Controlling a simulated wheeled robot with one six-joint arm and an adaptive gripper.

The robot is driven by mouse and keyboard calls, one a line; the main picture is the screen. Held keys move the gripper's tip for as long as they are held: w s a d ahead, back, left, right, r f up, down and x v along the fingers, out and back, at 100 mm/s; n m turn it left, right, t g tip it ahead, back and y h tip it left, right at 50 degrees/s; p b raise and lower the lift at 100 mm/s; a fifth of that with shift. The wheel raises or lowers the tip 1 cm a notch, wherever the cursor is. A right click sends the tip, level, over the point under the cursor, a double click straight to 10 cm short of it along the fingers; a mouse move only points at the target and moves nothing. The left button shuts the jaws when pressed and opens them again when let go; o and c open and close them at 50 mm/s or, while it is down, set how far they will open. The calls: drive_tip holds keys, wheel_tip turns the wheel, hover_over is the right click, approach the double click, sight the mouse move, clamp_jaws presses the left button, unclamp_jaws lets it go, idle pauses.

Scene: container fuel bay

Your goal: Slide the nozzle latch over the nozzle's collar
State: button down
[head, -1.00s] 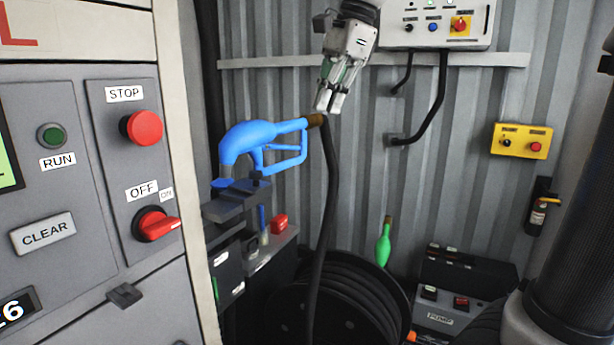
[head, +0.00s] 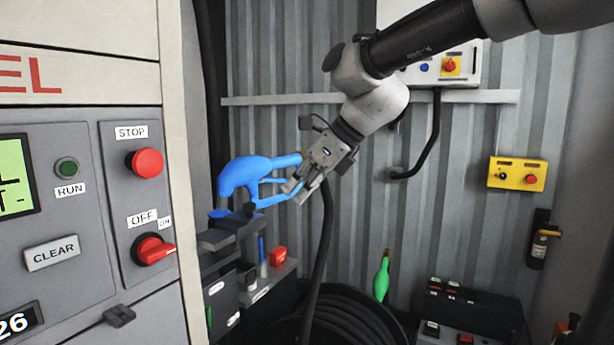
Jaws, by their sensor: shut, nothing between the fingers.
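The blue nozzle (head: 246,174) sits in its holder (head: 225,236) on the side of the pump cabinet, spout end down and handle pointing right. The collar (head: 222,213) is at the spout's lower end, at the holder. The latch (head: 246,211) appears as a small dark piece on the holder just right of the collar; its exact position is hard to tell. My gripper (head: 293,194) is shut and empty, at the right end of the nozzle's handle guard. It overlaps the guard in the picture; I cannot tell whether it touches. It hides part of the handle's end.
A black hose (head: 326,235) hangs from the nozzle's rear to the reel (head: 345,320) below. The pump cabinet (head: 100,200) stands close on the left. A wall rail (head: 450,97) runs behind my arm.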

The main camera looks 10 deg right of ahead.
sight(254, 204)
drive_tip(key=shift+w+a+f, duration=0.55)
drive_tip(key=shift+a+f, duration=0.1)
drive_tip(key=shift+a, duration=0.3)
drive_tip(key=shift+w+a+f, duration=0.5)
drive_tip(key=shift+a+f, duration=0.1)
drive_tip(key=shift+a, duration=0.4)
drive_tip(key=shift+w+a+f, duration=0.55)
drive_tip(key=shift+a+f, duration=0.1)
drive_tip(key=shift+a, duration=0.3)
drive_tip(key=w+a, duration=0.2)
drive_tip(key=shift+a, duration=0.35)
